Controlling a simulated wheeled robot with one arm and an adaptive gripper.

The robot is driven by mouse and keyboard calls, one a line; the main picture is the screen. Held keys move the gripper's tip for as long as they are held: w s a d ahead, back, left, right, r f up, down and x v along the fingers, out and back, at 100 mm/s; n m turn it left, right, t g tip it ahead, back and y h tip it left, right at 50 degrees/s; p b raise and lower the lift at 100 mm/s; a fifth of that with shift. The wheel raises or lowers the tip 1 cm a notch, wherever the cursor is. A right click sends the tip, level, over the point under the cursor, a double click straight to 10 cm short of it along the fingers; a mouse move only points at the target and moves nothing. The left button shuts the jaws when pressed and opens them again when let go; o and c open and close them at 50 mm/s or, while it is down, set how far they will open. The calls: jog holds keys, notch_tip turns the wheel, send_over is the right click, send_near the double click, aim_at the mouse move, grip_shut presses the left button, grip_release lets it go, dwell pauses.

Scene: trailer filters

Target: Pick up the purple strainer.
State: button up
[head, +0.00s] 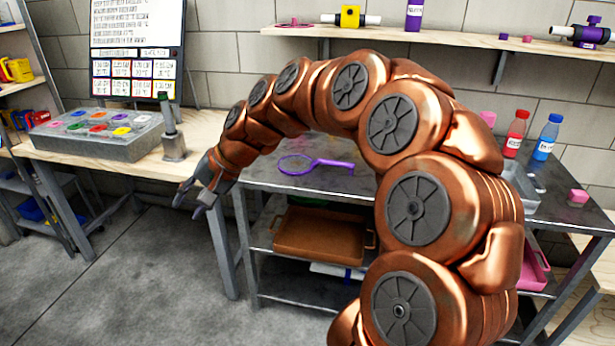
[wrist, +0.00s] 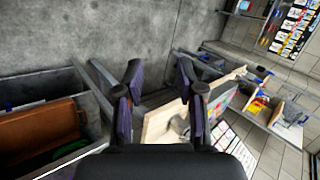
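The purple strainer (head: 318,164) lies on the top of the dark metal table (head: 262,180) in the head view. Its round hoop is at the left and its handle points right. My gripper (head: 188,198) hangs in front of and to the left of that table, apart from the strainer. In the wrist view my gripper's two fingers (wrist: 160,90) stand apart with nothing between them. The strainer does not show clearly in the wrist view.
A wooden bench (head: 120,158) at the left holds a grey block with coloured discs (head: 92,130). A red bottle (head: 516,135) and a blue bottle (head: 547,138) stand at the table's right. A brown tray (head: 318,236) sits on the lower shelf. The floor (head: 140,275) at front left is clear.

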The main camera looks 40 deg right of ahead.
jog(key=w+d+f+m+t+b, duration=0.2)
jog(key=w+d+m+t+b, duration=0.15)
jog(key=w+d, duration=0.45)
jog(key=m+t+h+b, duration=0.4)
jog(key=m+h+b, duration=0.35)
jog(key=m, duration=0.55)
send_near(322, 162)
jog(key=shift+w+a+f+p, duration=0.15)
jog(key=shift+w+f+p, duration=0.35)
jog(key=shift+w+f, duration=0.15)
jog(key=shift+w+m, duration=0.1)
jog(key=shift+m, duration=0.15)
jog(key=shift+x, duration=1.1)
jog(key=shift+d+r+b+x, duration=0.1)
jog(key=shift+d+b+x, duration=0.1)
jog(key=shift+x, duration=1.15)
jog(key=shift+d+r+b+x, duration=0.1)
jog(key=shift+b+x, duration=0.05)
jog(key=shift+x, duration=1.15)
grip_shut()
